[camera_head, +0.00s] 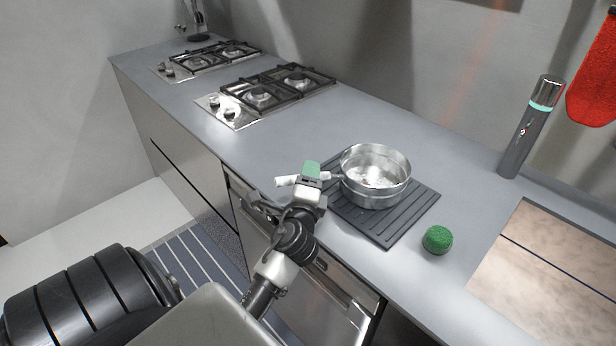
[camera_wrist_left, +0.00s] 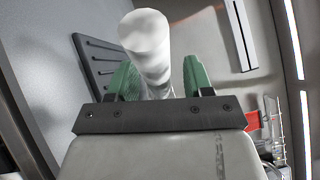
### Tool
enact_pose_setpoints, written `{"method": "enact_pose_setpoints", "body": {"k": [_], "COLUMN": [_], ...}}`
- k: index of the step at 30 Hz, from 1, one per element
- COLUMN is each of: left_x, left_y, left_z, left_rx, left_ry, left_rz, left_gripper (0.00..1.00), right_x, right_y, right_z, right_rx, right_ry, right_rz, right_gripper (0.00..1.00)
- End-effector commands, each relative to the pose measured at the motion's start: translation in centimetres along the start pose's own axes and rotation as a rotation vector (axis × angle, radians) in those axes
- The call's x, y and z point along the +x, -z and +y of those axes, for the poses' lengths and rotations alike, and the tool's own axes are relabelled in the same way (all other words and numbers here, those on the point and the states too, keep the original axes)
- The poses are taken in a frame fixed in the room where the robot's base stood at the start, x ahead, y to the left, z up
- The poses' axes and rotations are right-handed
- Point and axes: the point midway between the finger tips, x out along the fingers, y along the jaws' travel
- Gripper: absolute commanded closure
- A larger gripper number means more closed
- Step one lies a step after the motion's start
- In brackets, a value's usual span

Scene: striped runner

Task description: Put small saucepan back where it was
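The small saucepan (camera_head: 375,178) is a shiny steel pot, upright over the dark ribbed mat (camera_head: 402,226) on the counter. I cannot tell if its base touches the mat. Its pale handle (camera_head: 286,181) points left, towards my left gripper (camera_head: 313,172). In the left wrist view the handle (camera_wrist_left: 151,50) runs between the green fingers of my left gripper (camera_wrist_left: 160,80). A narrow gap seems to show beside the right finger, so a firm hold is not certain. My right gripper is not in view.
A green ball-like item (camera_head: 437,240) lies right of the mat. A dark grey cylinder (camera_head: 528,128) stands at the wall. Two gas hobs, the nearer (camera_head: 262,96) and the farther (camera_head: 205,59), are at the back left. A brown board (camera_head: 550,268) lies at the right. Counter between hob and mat is clear.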

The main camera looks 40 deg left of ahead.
Motion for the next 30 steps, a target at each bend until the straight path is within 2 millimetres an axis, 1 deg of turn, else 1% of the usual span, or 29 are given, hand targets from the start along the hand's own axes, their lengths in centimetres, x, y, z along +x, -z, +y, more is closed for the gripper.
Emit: {"method": "enact_pose_setpoints", "body": {"k": [8, 11, 14, 21, 24, 27, 30], "left_x": [0.0, -0.8, -2.5, -7.8, -9.6, -10.9, -11.7], "left_y": [-0.1, 0.0, 0.0, 0.0, 0.0, 0.0, 0.0], "left_z": [-0.2, 0.0, 0.1, 0.2, 0.1, 0.1, 0.0], "left_rx": [0.0, -0.001, 0.0, -0.002, -0.002, -0.002, -0.001], "left_ry": [0.0, -0.001, -0.002, -0.003, -0.002, -0.001, -0.001], "left_rz": [0.0, 0.001, 0.001, 0.0, -0.001, 0.0, -0.001], "left_gripper": [0.49, 0.49, 0.49, 0.49, 0.49, 0.49, 0.49], "right_x": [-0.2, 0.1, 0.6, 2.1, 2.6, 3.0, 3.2], "right_y": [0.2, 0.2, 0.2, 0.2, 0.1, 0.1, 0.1], "right_z": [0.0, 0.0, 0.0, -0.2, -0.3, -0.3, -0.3], "right_rx": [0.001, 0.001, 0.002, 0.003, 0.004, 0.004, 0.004], "right_ry": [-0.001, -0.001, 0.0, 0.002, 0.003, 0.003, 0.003], "right_rz": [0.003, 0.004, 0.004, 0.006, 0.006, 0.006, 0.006], "right_gripper": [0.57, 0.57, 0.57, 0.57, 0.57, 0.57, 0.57]}}
